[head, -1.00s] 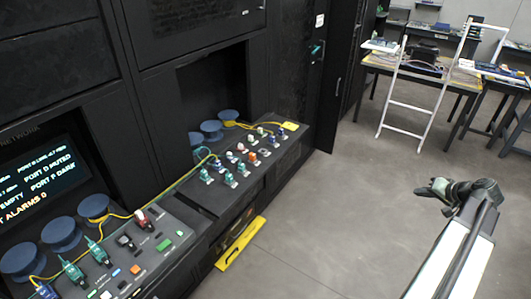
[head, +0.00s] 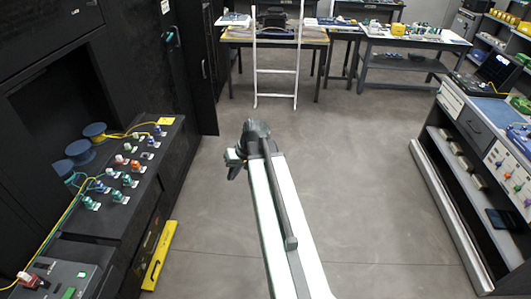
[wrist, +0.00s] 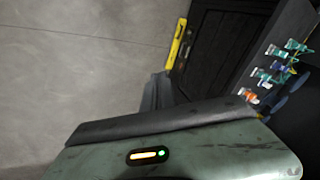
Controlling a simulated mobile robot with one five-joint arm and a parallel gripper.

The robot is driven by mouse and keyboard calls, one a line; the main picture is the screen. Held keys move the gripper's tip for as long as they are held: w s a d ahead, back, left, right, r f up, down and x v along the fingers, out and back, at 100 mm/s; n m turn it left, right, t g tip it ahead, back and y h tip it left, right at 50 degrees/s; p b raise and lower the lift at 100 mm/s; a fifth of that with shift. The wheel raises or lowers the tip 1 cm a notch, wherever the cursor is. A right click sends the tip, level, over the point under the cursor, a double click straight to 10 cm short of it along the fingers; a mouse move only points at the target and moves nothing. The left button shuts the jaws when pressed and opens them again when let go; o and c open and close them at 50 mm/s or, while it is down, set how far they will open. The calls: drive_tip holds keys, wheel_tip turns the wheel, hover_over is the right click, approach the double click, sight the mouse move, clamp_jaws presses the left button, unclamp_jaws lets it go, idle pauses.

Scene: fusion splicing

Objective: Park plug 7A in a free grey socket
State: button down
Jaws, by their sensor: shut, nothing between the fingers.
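My gripper (head: 236,164) is shut and empty, held out over open floor to the right of the black console. The sloped console panel (head: 150,178) at the left carries rows of coloured plugs on pale sockets. Teal plugs (head: 119,197) stand in the near row, with blue ones (head: 97,186) behind and an orange plug (head: 134,166) to the right. The wrist view shows some of these plugs at the right, including a teal one (wrist: 297,45). Labels are too small to read, so I cannot tell which plug is 7A or which grey socket is free.
A yellow level-like bar (head: 159,255) leans at the console's foot. A white ladder-like frame (head: 275,70) stands before the back tables. A grey workbench with shelves (head: 455,175) stands at the right. The floor (head: 350,170) between is clear.

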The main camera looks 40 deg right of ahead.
drive_tip(key=s+a+f+n+g+h, duration=0.1)
drive_tip(key=s+a, duration=0.1)
drive_tip(key=a, duration=0.9)
drive_tip(key=s+a+f+n+g+h, duration=0.1)
drive_tip(key=s+a+n+g, duration=0.1)
drive_tip(key=a, duration=0.9)
drive_tip(key=shift+s+g+h, duration=0.25)
drive_tip(key=shift+g+h, duration=0.05)
drive_tip(key=shift+h, duration=0.1)
drive_tip(key=c, duration=2.1)
unclamp_jaws()
drive_tip(key=shift+c, duration=0.2)
